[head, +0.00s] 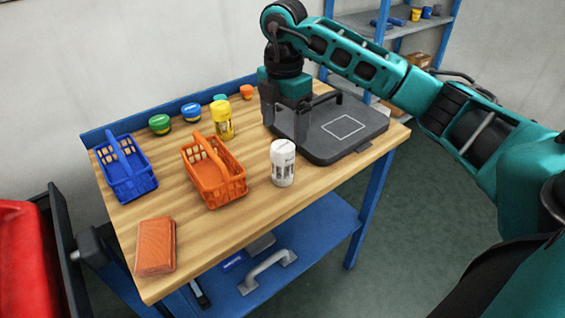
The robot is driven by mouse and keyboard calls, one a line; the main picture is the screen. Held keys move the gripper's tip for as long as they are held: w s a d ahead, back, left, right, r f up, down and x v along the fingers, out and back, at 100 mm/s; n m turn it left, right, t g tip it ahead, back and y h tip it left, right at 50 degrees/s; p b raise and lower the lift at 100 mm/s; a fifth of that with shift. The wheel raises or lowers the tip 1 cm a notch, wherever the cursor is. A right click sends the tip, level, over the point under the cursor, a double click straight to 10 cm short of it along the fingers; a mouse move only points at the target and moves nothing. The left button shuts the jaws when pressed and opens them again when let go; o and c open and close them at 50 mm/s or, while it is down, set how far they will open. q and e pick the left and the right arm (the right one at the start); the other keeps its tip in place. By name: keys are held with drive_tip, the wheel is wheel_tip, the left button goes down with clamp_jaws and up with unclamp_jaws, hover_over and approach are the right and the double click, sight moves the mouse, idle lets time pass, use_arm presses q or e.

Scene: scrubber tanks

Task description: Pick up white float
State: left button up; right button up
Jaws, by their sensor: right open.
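A white cylinder (283,163) with dark markings stands upright on the wooden bench near its right front edge; it is the only white loose object I see, and I cannot confirm that it is the white float. My right gripper (285,122) points down, open, over the left end of the dark grey flat case. It is behind the white cylinder in the picture and apart from it. Nothing shows between its fingers. My left gripper is not in view.
The dark grey case (342,143) fills the bench's right end. An orange basket (213,184), blue basket (127,181), yellow container (222,132) and orange-brown block (155,247) stand on the bench (245,215). Small coloured tubs line the back. The front middle is bare.

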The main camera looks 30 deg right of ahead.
sight(283, 146)
wheel_tip(283, 146, down, 9)
drive_tip(key=shift+a+f, duration=0.15)
drive_tip(key=shift+f, duration=0.05)
idle(0.3)
drive_tip(key=c, duration=1.1)
drive_tip(key=shift+r, duration=0.15)
